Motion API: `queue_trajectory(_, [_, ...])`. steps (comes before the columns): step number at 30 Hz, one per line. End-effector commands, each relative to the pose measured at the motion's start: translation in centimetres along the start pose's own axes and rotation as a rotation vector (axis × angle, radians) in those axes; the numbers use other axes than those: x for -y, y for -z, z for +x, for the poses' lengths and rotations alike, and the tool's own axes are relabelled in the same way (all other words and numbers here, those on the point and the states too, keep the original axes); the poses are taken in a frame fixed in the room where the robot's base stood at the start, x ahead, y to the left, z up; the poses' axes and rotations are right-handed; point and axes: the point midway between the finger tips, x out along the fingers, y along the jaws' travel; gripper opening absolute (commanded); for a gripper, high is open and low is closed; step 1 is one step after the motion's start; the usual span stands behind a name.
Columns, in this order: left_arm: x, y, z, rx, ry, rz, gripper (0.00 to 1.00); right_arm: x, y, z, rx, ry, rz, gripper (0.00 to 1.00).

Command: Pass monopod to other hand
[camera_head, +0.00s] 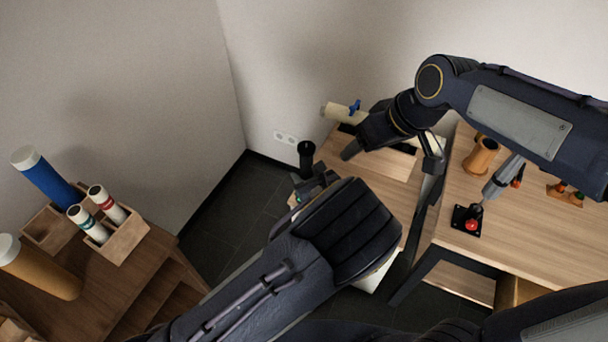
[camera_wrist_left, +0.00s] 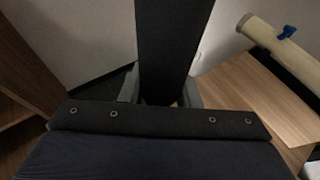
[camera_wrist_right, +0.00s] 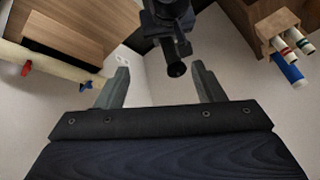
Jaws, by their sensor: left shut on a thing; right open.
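The monopod (camera_head: 306,156) is a black cylinder standing up from my left gripper (camera_head: 312,186), which is shut on it. In the left wrist view the monopod (camera_wrist_left: 175,45) fills the space between the fingers as a broad dark shaft; its lower part is hidden. My right gripper (camera_head: 349,151) is open and empty, a little right of the monopod's upper end. In the right wrist view the monopod's round black end (camera_wrist_right: 176,69) shows between the spread fingers, seemingly beyond their tips; contact is not visible.
A cream tube (camera_head: 342,114) with a blue clamp lies on the wooden table (camera_head: 390,181) at the back. A desk (camera_head: 530,222) at right bears a brown cup (camera_head: 481,156) and a red-tipped device (camera_head: 470,222). Several tubes stand in wooden holders on the left cabinet (camera_head: 110,285).

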Motion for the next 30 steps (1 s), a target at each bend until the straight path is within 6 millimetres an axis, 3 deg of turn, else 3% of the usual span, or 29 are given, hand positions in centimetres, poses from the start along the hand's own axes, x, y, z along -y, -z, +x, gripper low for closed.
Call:
queue_trajectory(1, [0.0, -0.1, 0.0, 0.002, 0.0, -0.001, 0.0, -0.7, -2.7, -1.6, -0.027, 0.007, 0.076, 0.62])
queue_trajectory(5, [0.0, -0.1, 0.0, 0.002, 0.0, -0.001, 0.0, -0.8, -8.9, -4.0, -0.079, 0.015, 0.244, 0.62])
queue_trajectory(9, [0.0, -0.1, 0.0, 0.002, 0.0, -0.001, 0.0, 0.1, -14.4, -4.7, -0.124, 0.002, 0.39, 0.62])
queue_trajectory(12, [0.0, -0.1, 0.0, 0.002, 0.0, -0.001, 0.0, 0.8, -17.2, -4.5, -0.148, -0.011, 0.464, 0.62])
queue_trajectory(18, [0.0, -0.1, 0.0, 0.002, 0.0, -0.001, 0.0, 1.6, -19.7, -3.9, -0.169, -0.029, 0.538, 0.62])
queue_trajectory(30, [-0.3, -0.1, 0.2, 0.001, -0.006, -0.003, 0.0, 1.7, -19.9, -3.8, -0.17, -0.03, 0.545, 0.62])
